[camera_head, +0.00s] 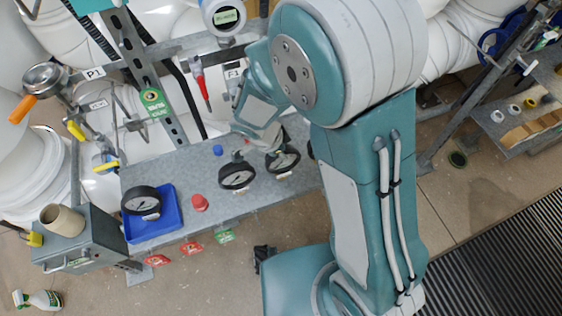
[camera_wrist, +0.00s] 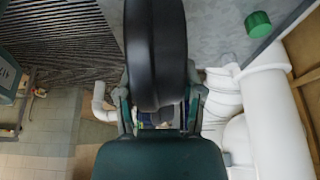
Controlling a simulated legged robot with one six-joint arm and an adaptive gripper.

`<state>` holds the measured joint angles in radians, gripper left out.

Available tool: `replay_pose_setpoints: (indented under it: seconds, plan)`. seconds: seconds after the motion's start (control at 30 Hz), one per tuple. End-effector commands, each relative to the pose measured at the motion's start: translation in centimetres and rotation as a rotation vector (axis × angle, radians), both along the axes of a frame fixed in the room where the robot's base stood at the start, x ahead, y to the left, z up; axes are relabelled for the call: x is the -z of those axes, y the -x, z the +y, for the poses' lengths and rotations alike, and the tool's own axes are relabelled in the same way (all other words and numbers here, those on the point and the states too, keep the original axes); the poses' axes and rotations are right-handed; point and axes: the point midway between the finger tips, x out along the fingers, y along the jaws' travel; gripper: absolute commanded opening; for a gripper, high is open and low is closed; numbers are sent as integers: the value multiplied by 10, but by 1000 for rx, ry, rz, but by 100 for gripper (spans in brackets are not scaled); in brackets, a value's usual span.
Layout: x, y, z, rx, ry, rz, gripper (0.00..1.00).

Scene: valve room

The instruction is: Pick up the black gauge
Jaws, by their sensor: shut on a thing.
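Black gauges with pale dials show in the head view. One (camera_head: 283,160) is at the right, just below the end of my arm. Another black gauge (camera_head: 237,176) is over the grey bench to its left. A third black gauge (camera_head: 141,202) lies in a blue tray (camera_head: 166,224). My gripper (camera_head: 274,136) is partly hidden by my arm, at the upper edge of the right gauge. In the wrist view, my gripper (camera_wrist: 160,112) is shut on a black gauge (camera_wrist: 157,45), seen edge-on and close. Its dial is hidden there.
The grey bench (camera_head: 180,170) also bears a red cap (camera_head: 199,202) and a small blue cap (camera_head: 217,150). A metal rack with pipes and a meter (camera_head: 223,17) stands behind it. A toolbox (camera_head: 88,243) is at the left. A side table (camera_head: 515,125) is at the right.

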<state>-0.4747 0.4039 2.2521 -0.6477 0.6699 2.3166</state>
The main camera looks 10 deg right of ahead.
Motion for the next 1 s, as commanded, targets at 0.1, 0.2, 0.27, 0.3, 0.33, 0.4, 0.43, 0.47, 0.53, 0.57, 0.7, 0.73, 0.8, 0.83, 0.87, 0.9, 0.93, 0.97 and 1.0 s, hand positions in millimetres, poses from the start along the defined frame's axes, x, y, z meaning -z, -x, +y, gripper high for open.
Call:
replay_pose_setpoints:
  seconds: [0.1,0.2,0.27,0.3,0.33,0.4,0.43,0.47,0.53,0.57,0.7,0.73,0.8,0.83,0.87,0.9,0.93,0.97,1.0]
  plan:
    - [1,1,0,0,3,2,12]
    - [0,1,0,0,2,3,12]
    - [-3,0,1,0,2,2,12]
    - [-5,0,1,0,1,0,12]
    - [-8,0,1,1,1,-2,12]
    - [-15,0,1,-1,1,-2,12]
    - [-20,0,1,1,0,-3,12]
    - [-25,0,1,1,-1,-5,12]
    - [-40,-1,1,1,-2,-7,12]
    - [-48,-1,1,1,-2,-8,12]
    - [-91,0,1,1,-4,-7,12]
    - [-100,-1,1,1,-3,-8,12]
    - [-121,-1,0,1,-4,-7,12]
    - [-130,-1,1,0,-3,-8,12]
    - [-139,-1,1,1,-3,-7,12]
    - [-152,-1,1,0,-4,-7,12]
    - [-161,-1,1,1,-3,-7,12]
    - [-170,-1,1,0,-3,-7,12]
    - [-182,-1,1,0,-3,-6,12]
